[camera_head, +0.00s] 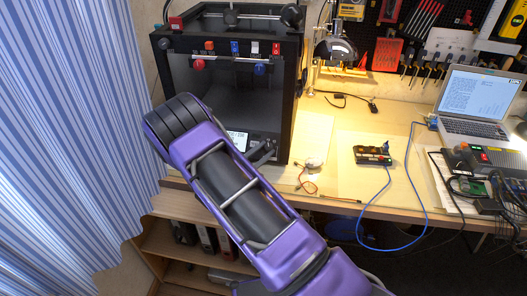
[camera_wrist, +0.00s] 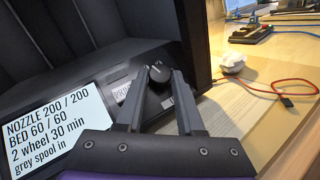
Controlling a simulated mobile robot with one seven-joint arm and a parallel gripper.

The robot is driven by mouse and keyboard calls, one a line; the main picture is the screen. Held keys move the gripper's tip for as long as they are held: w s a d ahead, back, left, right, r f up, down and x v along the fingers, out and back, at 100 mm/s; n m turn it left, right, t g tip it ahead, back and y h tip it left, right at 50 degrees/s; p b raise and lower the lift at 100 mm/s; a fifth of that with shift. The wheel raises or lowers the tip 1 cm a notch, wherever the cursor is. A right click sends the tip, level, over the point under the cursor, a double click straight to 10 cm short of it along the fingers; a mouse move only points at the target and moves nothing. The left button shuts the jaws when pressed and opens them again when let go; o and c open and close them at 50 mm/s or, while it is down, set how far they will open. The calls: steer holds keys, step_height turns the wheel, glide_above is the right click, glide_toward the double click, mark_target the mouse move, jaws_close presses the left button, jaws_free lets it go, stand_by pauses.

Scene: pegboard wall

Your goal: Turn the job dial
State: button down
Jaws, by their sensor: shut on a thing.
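The job dial (camera_wrist: 158,72) is a small dark round knob on the sloped front panel of the black 3D printer (camera_head: 180,110), to the right of its screen. My gripper (camera_wrist: 160,78) has its two dark fingers on either side of the knob and is shut on it. The white screen (camera_wrist: 45,125) reads NOZZLE 200 / 200, BED 60 / 60, 2 wheel 30 min, grey spool in. It also shows in the head view (camera_head: 237,140). A small label beside the dial is partly covered by a finger. In the head view my gripper (camera_head: 263,152) is at the printer's lower front; the dial is hard to make out.
Right of the printer, a whitish lump (camera_wrist: 233,62) and a red cable (camera_wrist: 270,88) lie on the wooden bench. A dark device (camera_head: 373,155) with a blue cable and a laptop (camera_head: 475,100) stand farther right. A striped curtain (camera_head: 65,130) hangs at left.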

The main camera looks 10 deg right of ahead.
steer(key=shift+t, duration=0.3)
steer(key=n+t+y, duration=0.1)
steer(key=n, duration=0.1)
steer(key=n+t+y+p, duration=0.1)
steer(key=n+t, duration=0.1)
steer(key=n+t+y, duration=0.1)
steer(key=n, duration=0.1)
steer(key=shift+s+d+y, duration=0.35)
steer(key=shift+y, duration=0.05)
steer(key=shift+s+d+f+n+t+y+p, duration=0.1)
steer(key=shift+n+t+y+p, duration=0.4)
steer(key=shift+n+y, duration=0.5)
steer(key=shift+d+r+n+t+y+p, duration=0.15)
steer(key=shift+n+t+y+p, duration=0.45)
steer(key=shift+n, duration=0.6)
steer(key=shift+s+d+f+n+t+y+p, duration=0.15)
steer(key=shift+n+t+y+p, duration=0.15)
steer(key=shift+n+y+p, duration=0.55)
steer(key=shift+w+n+y, duration=0.1)
steer(key=shift+n+y, duration=0.15)
steer(key=shift+n, duration=0.1)
steer(key=c, duration=0.8)
jaws_free()
steer(key=shift+a, duration=0.1)
